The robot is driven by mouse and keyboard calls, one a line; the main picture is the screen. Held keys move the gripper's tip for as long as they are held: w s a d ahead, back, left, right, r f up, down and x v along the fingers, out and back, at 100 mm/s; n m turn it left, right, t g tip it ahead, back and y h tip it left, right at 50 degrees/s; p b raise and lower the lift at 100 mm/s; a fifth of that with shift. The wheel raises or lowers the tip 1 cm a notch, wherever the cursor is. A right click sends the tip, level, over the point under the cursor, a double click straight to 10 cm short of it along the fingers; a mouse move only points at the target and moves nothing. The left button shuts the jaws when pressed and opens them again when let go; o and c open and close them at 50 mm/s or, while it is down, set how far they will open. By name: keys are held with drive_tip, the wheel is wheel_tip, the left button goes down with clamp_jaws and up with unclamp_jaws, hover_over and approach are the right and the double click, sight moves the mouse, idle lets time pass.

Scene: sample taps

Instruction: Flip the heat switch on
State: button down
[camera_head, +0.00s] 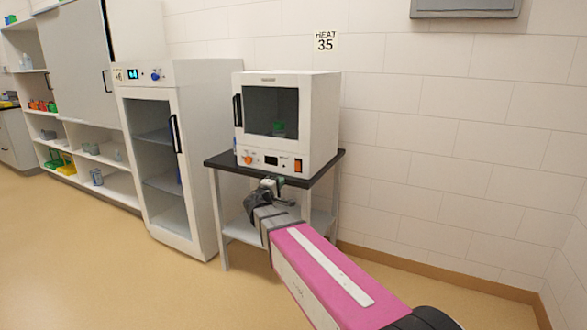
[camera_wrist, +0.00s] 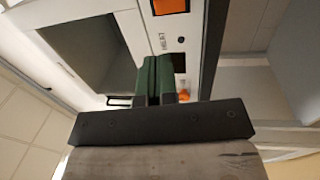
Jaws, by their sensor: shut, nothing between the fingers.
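The white heating oven (camera_head: 318,120) stands on a small dark-topped table. The orange heat switch (camera_head: 298,166) is at the right end of its lower front panel; it also shows at the top edge of the wrist view (camera_wrist: 171,6), partly cut off. Whether it is on or off I cannot tell. My gripper (camera_head: 272,183) is in front of the panel, low and left of the switch. In the wrist view its green fingers (camera_wrist: 157,60) are together and empty, pointing at the panel with a visible gap to the switch. They cover part of the panel beside the HEAT lettering.
An orange knob (camera_head: 248,159) and a small dark display (camera_head: 271,160) share the panel. The table (camera_head: 328,163) edge lies just below it. A tall glass-door cabinet (camera_head: 160,160) stands at left. A "HEAT 35" sign (camera_head: 326,41) hangs on the wall. The floor at right is clear.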

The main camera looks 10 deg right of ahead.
sight(297, 164)
idle(0.3)
drive_tip(key=x, duration=1.3)
drive_tip(key=shift+w, duration=0.2)
drive_tip(key=shift+w+d, duration=0.25)
drive_tip(key=shift+d, duration=0.05)
drive_tip(key=shift+r, duration=0.1)
drive_tip(key=shift+w+d, duration=0.15)
drive_tip(key=s+a+r, duration=0.2)
drive_tip(key=s+a, duration=0.6)
drive_tip(key=s, duration=0.3)
drive_tip(key=shift+s+a, duration=0.1)
drive_tip(key=shift+s, duration=0.05)
